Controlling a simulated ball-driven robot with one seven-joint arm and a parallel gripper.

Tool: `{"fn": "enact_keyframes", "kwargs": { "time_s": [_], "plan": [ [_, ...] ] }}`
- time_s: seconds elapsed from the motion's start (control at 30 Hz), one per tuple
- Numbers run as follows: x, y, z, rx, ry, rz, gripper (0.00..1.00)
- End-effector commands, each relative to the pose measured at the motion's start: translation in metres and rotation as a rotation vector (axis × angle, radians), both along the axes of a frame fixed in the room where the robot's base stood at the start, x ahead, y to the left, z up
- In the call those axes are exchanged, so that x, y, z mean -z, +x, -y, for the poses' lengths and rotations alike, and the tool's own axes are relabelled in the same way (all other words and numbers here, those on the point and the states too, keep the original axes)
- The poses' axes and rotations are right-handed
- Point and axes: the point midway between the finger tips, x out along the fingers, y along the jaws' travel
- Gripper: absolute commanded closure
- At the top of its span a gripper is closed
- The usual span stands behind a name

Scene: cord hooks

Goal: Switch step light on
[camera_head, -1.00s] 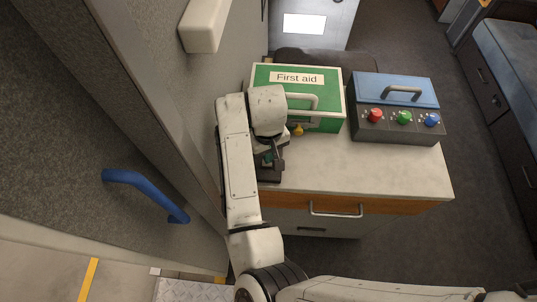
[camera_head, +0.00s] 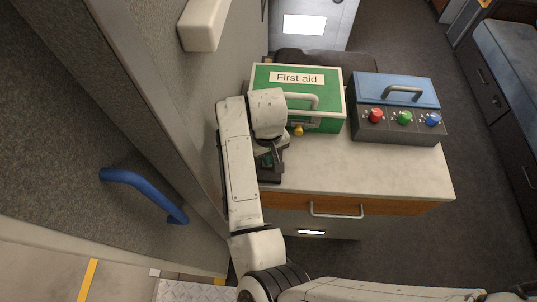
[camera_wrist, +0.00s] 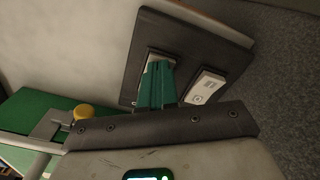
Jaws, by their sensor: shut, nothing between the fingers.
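In the wrist view a dark switch plate (camera_wrist: 215,45) carries two pale switches. My gripper (camera_wrist: 157,82), with teal fingers, is shut and empty, its fingertips at the left switch (camera_wrist: 153,61) and covering most of it. Whether they touch it I cannot tell. The right switch (camera_wrist: 206,86) is clear of the fingers. A small light strip (camera_head: 312,232) under the drawer handle glows white.
A green first aid box (camera_head: 330,85) with a yellow knob (camera_head: 298,131) stands on the counter (camera_head: 385,176). Beside it is a blue-lidded box (camera_head: 396,88) with red, green and blue knobs. A blue grab handle (camera_head: 145,190) is at left. The counter's front right is clear.

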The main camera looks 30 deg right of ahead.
Motion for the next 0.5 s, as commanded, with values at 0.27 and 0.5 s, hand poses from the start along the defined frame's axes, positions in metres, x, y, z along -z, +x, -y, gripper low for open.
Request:
{"fn": "enact_keyframes", "kwargs": {
  "time_s": [0.27, 0.5],
  "plan": [
    [-0.02, 0.0, 0.001, 0.0, -0.001, -0.001, 1.0],
    [-0.038, 0.0, 0.0, -0.001, -0.001, 0.0, 1.0]
  ]
}}
